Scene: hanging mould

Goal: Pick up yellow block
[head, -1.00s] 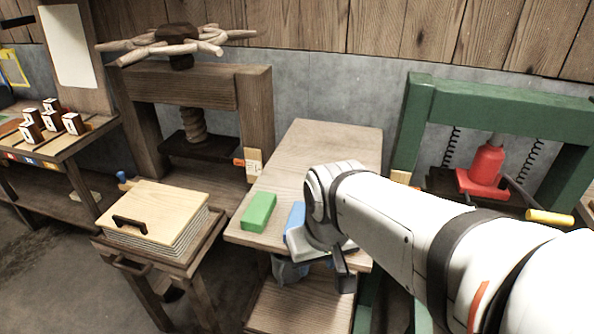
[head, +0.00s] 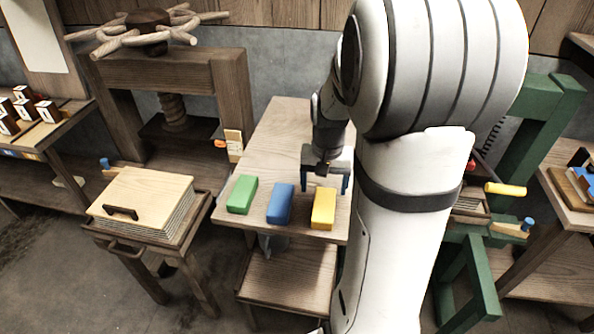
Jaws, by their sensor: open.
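The yellow block (head: 323,208) lies on the wooden table (head: 287,140) near its front edge, at the right end of a row of three blocks. The blue block (head: 280,203) is to its left, and the green block (head: 242,194) is farther left. My gripper (head: 325,184) is open and empty, with its fingers pointing down. In the picture it is just behind and above the yellow block. I cannot tell its exact height over the table.
A wooden screw press (head: 175,95) stands at the back left. A low stand with a lidded stack (head: 145,199) is at the left front. A green press frame (head: 545,115) is on the right, with a yellow handle (head: 505,189). The table's back half is clear.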

